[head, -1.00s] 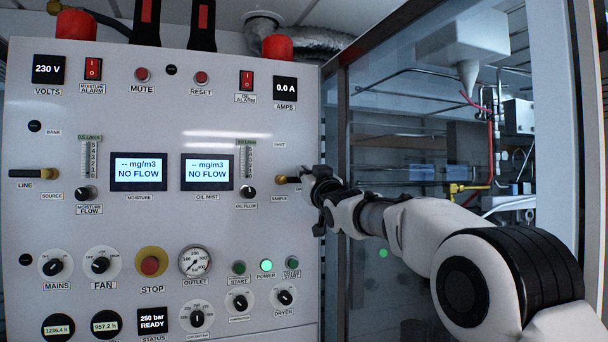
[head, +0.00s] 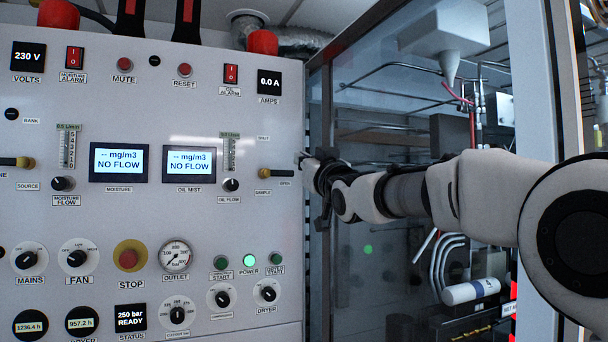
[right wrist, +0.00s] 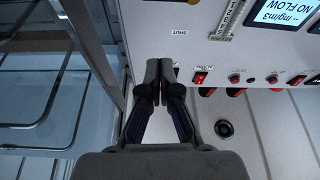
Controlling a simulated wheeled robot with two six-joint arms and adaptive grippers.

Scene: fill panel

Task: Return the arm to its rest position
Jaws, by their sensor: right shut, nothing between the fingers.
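My right arm comes in from the right in the head view. Its gripper (head: 310,162) is at the right edge of the white control panel (head: 110,215), just right of the brass sample valve (head: 277,173) and apart from it. In the right wrist view the gripper's two dark fingers (right wrist: 163,72) are together with nothing between them. The panel shows beyond them, upside down. The sample valve's handle points to the right, toward the OPEN label. My left gripper is not in view.
Right of the panel is a glass-sided cabinet (head: 375,285) with pipes and a white cylinder (head: 470,291) inside. A door frame post (head: 548,90) stands behind my right arm.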

